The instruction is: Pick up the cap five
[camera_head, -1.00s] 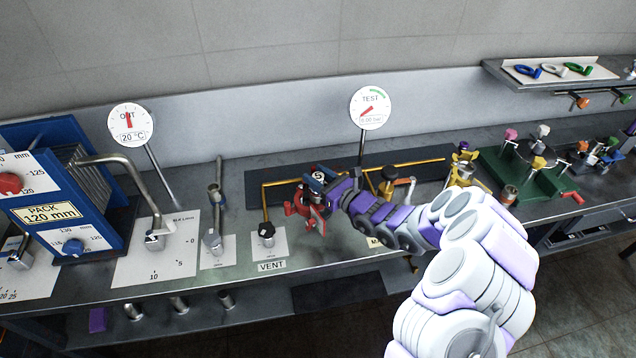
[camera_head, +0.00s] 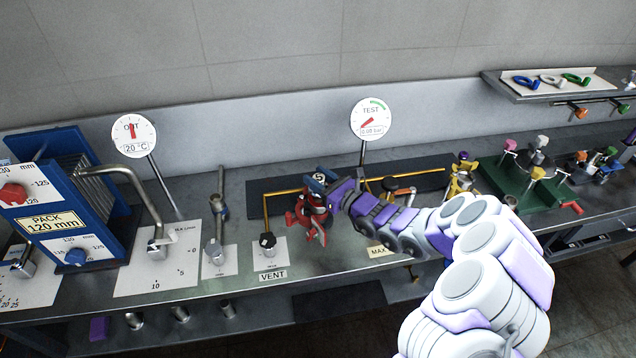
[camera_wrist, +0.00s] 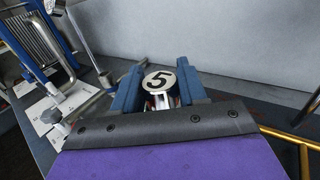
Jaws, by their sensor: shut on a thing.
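Cap five is a round white disc with a black 5 on top (camera_wrist: 159,80); in the wrist view it sits between the two blue fingers of my gripper (camera_wrist: 158,88). In the head view my gripper (camera_head: 322,183) is over the red fitting (camera_head: 308,212) on the bench, at the end of my white and purple arm. The fingers are shut on the cap. The cap's face is hidden in the head view by my gripper. I cannot tell whether the cap touches the red fitting.
The TEST gauge (camera_head: 371,119) stands on a post just behind and right. The VENT valve (camera_head: 268,241) is to the left and a yellow pipe (camera_head: 418,175) runs to the right. The green stand (camera_head: 522,186) with several coloured knobs is farther right.

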